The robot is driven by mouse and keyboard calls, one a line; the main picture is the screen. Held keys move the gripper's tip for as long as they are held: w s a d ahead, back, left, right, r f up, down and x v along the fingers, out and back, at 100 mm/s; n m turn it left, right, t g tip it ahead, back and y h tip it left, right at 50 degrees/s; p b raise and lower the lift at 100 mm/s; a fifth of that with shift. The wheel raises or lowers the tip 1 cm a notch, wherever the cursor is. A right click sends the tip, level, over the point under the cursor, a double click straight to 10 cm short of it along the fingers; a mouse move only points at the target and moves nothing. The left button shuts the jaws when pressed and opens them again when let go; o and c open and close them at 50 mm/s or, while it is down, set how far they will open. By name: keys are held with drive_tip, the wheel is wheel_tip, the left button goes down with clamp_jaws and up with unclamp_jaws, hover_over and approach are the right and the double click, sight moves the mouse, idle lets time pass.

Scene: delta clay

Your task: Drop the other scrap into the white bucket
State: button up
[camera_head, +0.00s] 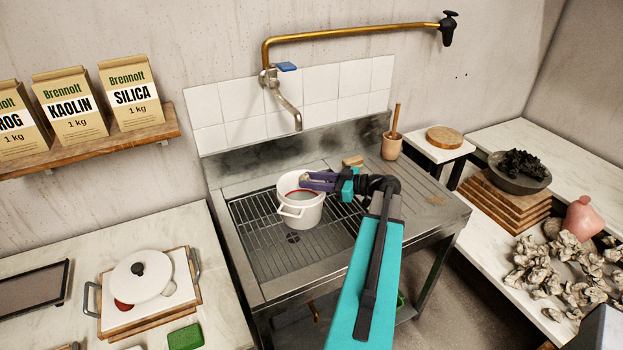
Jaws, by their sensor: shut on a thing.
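The white bucket (300,212) stands upright on the wire rack of the sink, with its open top facing up. My gripper (306,181) reaches in from the right, and its purple fingers are over the bucket's mouth, near the rim. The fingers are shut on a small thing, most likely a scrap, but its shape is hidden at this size. A thin red line shows inside the bucket below the fingers; I cannot tell what it belongs to. The bucket's bottom is hidden.
Crumpled grey pieces (560,268) cover the right table. The rack's front left is clear.

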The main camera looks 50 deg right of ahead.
drive_tip(key=o, duration=1.2)
drive_tip(key=shift+c, duration=0.2)
drive_tip(key=shift+s, duration=0.1)
drive_tip(key=b+v, duration=0.5)
drive_tip(key=v, duration=0.8)
drive_tip(key=shift+s, duration=0.3)
drive_tip(key=shift+d+r, duration=0.1)
drive_tip(key=shift+d, duration=0.05)
